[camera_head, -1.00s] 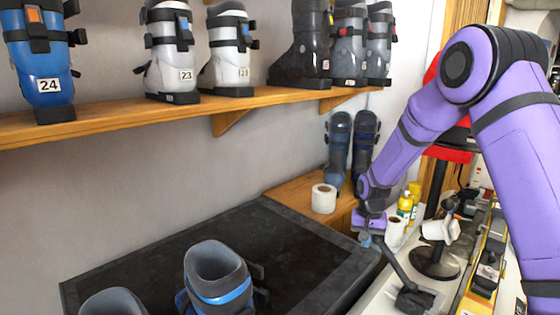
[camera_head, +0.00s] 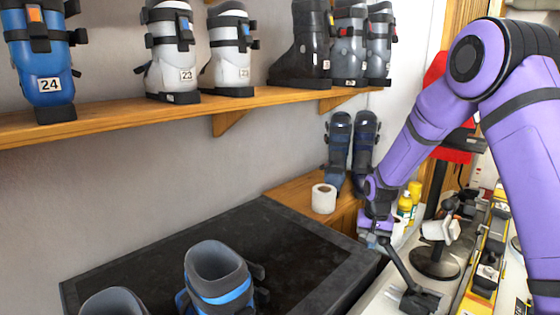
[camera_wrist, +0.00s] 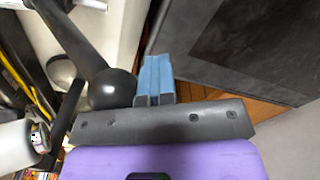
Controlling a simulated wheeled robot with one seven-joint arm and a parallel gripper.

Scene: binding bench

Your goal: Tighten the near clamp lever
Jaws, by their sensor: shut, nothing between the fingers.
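The near clamp lever (camera_head: 402,268) is a dark bar rising from a low dark base on the white bench edge and leaning left. In the wrist view its round black knob (camera_wrist: 112,88) sits just left of the fingers, close to them or touching; I cannot tell which. My gripper (camera_head: 373,242) is at the lever's upper end, which it partly hides in the head view. In the wrist view my blue-grey fingers (camera_wrist: 155,75) are closed together with nothing between them.
A black-topped table (camera_head: 230,250) with grey-blue boots lies to the left. A white roll (camera_head: 324,198) stands on the wooden ledge behind. Yellow bottles (camera_head: 405,207), a black stand (camera_head: 436,262) and a yellow rail (camera_head: 480,285) crowd the right side.

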